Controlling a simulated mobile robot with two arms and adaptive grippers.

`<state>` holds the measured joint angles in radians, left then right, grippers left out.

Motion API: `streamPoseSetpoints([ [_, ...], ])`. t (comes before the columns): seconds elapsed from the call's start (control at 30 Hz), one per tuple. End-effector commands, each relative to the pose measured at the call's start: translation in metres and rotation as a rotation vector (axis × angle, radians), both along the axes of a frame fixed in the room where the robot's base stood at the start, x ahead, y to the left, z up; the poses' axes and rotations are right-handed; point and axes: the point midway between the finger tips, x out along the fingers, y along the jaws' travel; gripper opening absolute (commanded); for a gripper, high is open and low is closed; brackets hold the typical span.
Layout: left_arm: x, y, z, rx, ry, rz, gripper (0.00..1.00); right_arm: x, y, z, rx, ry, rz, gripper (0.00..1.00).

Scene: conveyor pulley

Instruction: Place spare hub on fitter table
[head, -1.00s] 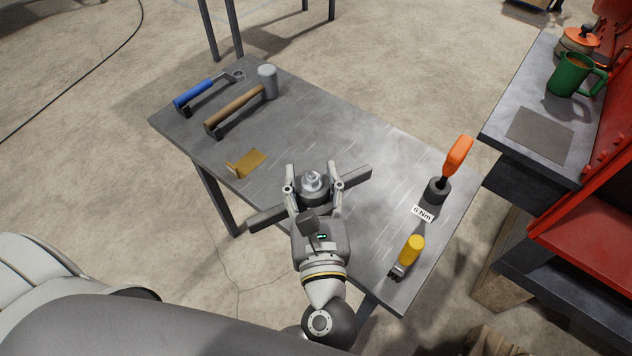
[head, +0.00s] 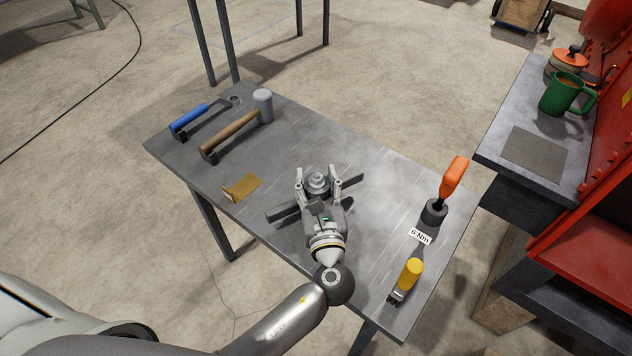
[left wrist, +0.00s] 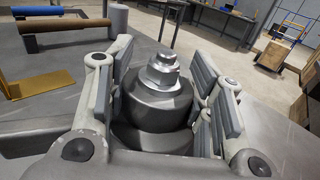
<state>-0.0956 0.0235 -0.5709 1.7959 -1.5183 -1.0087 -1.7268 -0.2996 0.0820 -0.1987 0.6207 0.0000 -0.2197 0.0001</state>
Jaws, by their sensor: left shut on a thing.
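The spare hub (head: 317,183) is a grey metal cylinder with a stepped, nut-like top. My left gripper (head: 319,176) is shut around it, with one finger on each side. In the left wrist view the hub (left wrist: 155,103) stands upright between the ridged pads. The gripper and hub are over the middle of the grey metal fitter table (head: 310,140). The hub's lower end is hidden, and I cannot tell whether it touches the top. Flat dark bars stick out on both sides of the gripper. My right gripper is not in view.
On the table are a blue-handled tool (head: 190,121), a mallet (head: 232,134), a brass angle piece (head: 243,186), an orange-handled tool (head: 453,178), a "6 Nm" label (head: 420,236) and a yellow-handled tool (head: 410,275). A bench with a green mug (head: 563,94) stands right.

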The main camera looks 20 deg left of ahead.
Motion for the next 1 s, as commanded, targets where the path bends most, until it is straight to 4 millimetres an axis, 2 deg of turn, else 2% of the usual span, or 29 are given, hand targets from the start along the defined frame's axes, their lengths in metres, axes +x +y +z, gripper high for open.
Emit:
streamPoseSetpoints([
  [0.03,0.005,0.001,-0.001,0.003,-0.009,0.001,0.00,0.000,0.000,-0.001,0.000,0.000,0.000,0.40],
  [0.27,0.003,0.001,-0.027,0.003,-0.007,-0.001,0.00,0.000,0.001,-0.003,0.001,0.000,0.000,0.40],
  [0.63,0.003,0.001,-0.030,0.002,-0.008,0.000,0.00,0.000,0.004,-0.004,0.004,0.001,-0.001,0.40],
  [0.67,0.002,0.001,-0.035,0.002,0.001,0.000,0.49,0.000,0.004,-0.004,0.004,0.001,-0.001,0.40],
  [0.83,0.002,0.001,-0.034,0.001,0.002,0.000,0.70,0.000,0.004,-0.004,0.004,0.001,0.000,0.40],
  [1.0,0.002,0.001,-0.034,0.000,0.001,0.000,0.70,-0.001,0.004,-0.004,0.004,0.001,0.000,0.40],
])
